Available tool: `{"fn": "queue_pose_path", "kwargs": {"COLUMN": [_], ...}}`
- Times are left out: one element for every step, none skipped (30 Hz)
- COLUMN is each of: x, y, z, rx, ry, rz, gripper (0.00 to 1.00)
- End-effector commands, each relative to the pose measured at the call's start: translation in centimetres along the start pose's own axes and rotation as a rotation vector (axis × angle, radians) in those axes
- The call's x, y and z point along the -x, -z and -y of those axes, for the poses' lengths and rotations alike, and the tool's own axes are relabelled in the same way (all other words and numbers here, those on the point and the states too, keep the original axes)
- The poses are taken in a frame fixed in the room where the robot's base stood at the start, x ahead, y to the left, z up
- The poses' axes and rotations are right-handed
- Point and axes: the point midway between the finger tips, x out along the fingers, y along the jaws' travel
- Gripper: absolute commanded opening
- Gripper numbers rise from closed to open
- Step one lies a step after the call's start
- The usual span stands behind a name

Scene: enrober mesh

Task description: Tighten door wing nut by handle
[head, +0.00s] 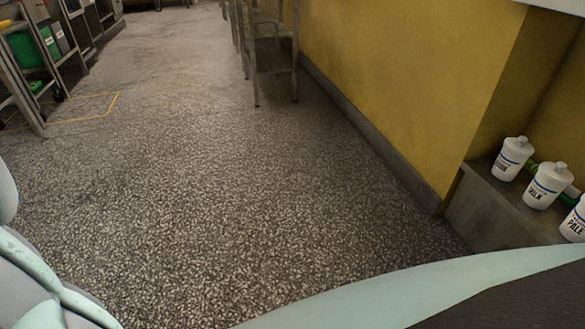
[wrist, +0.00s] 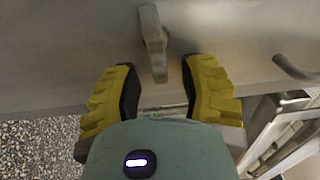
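In the wrist view a grey metal handle or lever (wrist: 153,45) sticks out from a flat grey metal panel (wrist: 70,50). It looks like the wing nut handle, but I cannot tell for certain. My gripper (wrist: 158,88) has yellow ribbed fingers with dark inner pads, spread apart. The lower end of the handle lies between the fingertips, with a gap visible on both sides. I see no contact between fingers and handle. The head view shows neither the gripper nor the handle.
In the wrist view a curved metal handle (wrist: 295,70) is on the panel at right, above metal framing (wrist: 285,125). In the head view, speckled floor (head: 200,180) is open, with a yellow wall (head: 400,80), a metal stand (head: 270,55) and white bottles (head: 547,185) at right.

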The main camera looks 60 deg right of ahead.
Motion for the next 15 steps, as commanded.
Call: {"fn": "queue_pose_path", "kwargs": {"x": [0.00, -0.01, -0.01, -0.01, -0.01, -0.01, -0.01, -0.01, -0.02, -0.02, -0.02, -0.02, -0.03, -0.03, -0.03], "y": [0.04, 0.04, 0.03, 0.03, 0.03, 0.03, 0.02, 0.01, 0.02, 0.01, 0.00, -0.01, -0.02, -0.03, -0.04], "z": [0.04, 0.06, 0.06, 0.08, 0.08, 0.10, 0.10, 0.11, 0.12, 0.12, 0.14, 0.18, 0.21, 0.26, 0.32], "rx": [0.000, 0.000, -0.001, -0.001, -0.001, -0.001, -0.001, -0.001, -0.001, 0.001, 0.004, 0.011, 0.020, 0.032, 0.053], "ry": [0.001, 0.001, 0.001, 0.002, 0.002, 0.002, 0.002, 0.003, 0.003, 0.003, 0.003, 0.003, 0.003, 0.003, 0.003], "rz": [-0.001, -0.001, -0.001, -0.001, 0.000, 0.000, 0.000, 0.000, 0.000, 0.000, 0.000, 0.001, 0.001, 0.002, 0.002], "gripper": [0.41, 0.41, 0.41, 0.41, 0.41, 0.41, 0.41, 0.41, 0.41, 0.41, 0.41, 0.41, 0.41, 0.41, 0.41]}}
